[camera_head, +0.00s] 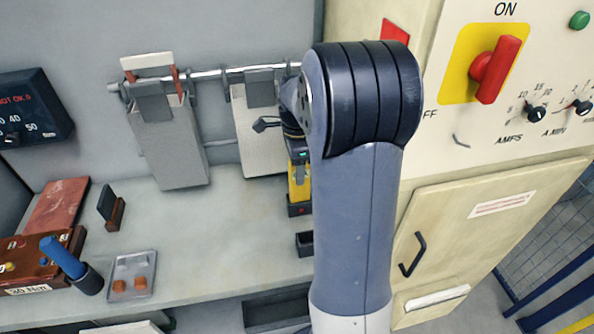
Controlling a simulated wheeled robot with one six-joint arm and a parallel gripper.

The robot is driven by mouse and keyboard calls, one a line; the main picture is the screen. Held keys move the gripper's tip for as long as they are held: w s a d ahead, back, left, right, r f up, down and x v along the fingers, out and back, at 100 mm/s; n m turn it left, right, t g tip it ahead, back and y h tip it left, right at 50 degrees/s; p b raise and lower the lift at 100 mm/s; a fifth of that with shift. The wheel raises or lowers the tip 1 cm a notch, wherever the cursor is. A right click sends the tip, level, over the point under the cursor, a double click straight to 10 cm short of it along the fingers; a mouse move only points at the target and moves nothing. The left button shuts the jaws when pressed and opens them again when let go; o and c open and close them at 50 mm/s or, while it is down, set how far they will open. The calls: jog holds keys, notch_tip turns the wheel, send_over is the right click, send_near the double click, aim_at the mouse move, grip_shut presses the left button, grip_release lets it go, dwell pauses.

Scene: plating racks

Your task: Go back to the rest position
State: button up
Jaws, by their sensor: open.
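My gripper (300,209) shows just left of my large grey-blue arm link, which hides part of it. It points down in front of the hanging panels and above the bench, with a yellow and black body. Its jaws are open, and I see nothing held between them. A grey panel (172,150) hangs from the metal rail (208,74) at the left. A paler panel (258,135) hangs from the rail behind my wrist, its right side hidden by my arm.
The bench (230,225) is clear in the middle. A small tray (132,276) with orange-brown pieces, a blue-handled tool (63,257) and a red-brown block (58,203) are at the left. A cabinet with a red switch (495,70) stands close at the right.

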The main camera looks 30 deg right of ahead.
notch_tip(320, 180, up, 9)
jog(key=shift+r+b, duration=0.15)
jog(key=shift+b, duration=0.15)
jog(key=shift+f+p, duration=1.65)
jog(key=shift+f, duration=1.95)
jog(key=shift+f, duration=0.1)
